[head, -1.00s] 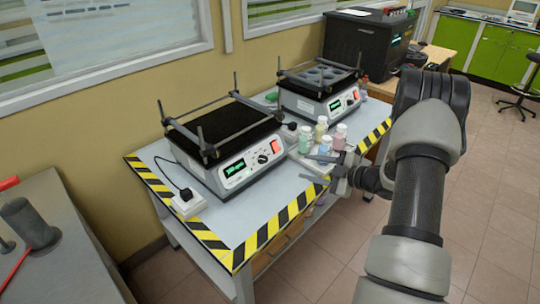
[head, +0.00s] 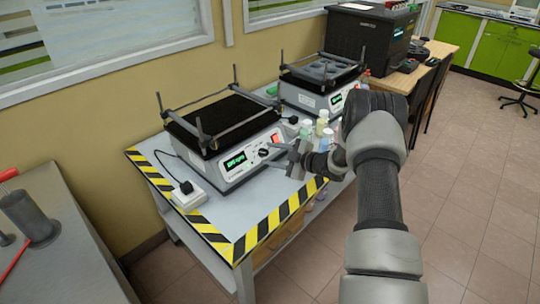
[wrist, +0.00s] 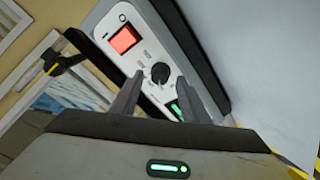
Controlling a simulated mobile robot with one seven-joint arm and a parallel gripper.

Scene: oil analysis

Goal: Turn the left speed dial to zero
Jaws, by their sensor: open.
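The left shaker (head: 225,130) stands on the table with a black platform on top and a white front panel. Its panel has a lit green display (head: 235,161), a black speed dial (head: 263,153) and a red switch (head: 275,139). In the wrist view the dial (wrist: 160,73) lies between the two fingertips, with the red switch (wrist: 124,39) beyond it. My gripper (head: 278,157) is open in front of the panel, its fingers on either side of the dial. I cannot tell whether they touch it; my wrist view gripper (wrist: 160,82) shows a gap around the knob.
A second shaker (head: 318,92) stands behind to the right. Several small bottles (head: 320,126) stand close to my gripper and are partly hidden by it. A white power strip (head: 189,198) with a plug lies left of the left shaker. The striped table front (head: 255,236) is clear.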

